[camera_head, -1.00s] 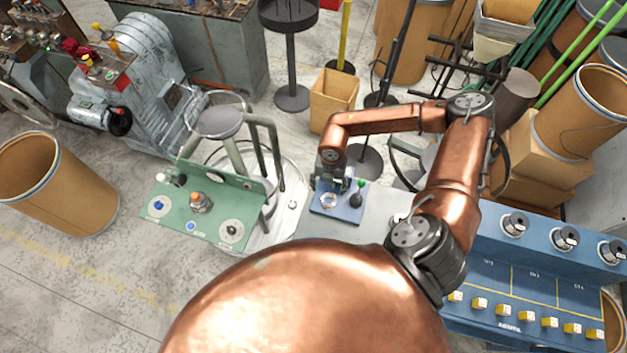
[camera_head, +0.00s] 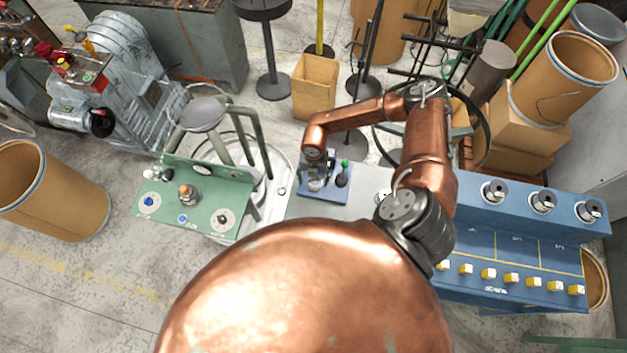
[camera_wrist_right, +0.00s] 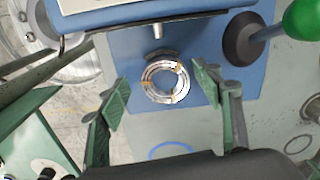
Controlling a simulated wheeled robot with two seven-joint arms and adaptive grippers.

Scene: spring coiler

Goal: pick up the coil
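The coil (camera_wrist_right: 165,81) is a small shiny metal ring with orange-brown bands. It lies on the blue base plate (camera_wrist_right: 130,60) of the small coiler, beneath a short metal pin. In the head view the coil (camera_head: 316,184) is partly covered by my right gripper (camera_head: 317,170). In the right wrist view my right gripper (camera_wrist_right: 158,92) is open, with one green-padded finger on each side of the coil and a gap on both sides. Nothing is held. My left gripper is not in view.
The coiler's lever with a green knob (camera_wrist_right: 303,18) and black base stands close to the right. A green control panel (camera_head: 195,203) is at left, and a blue bench (camera_head: 520,260) with yellow switches is at right. Grey table surface (camera_head: 350,207) is clear nearby.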

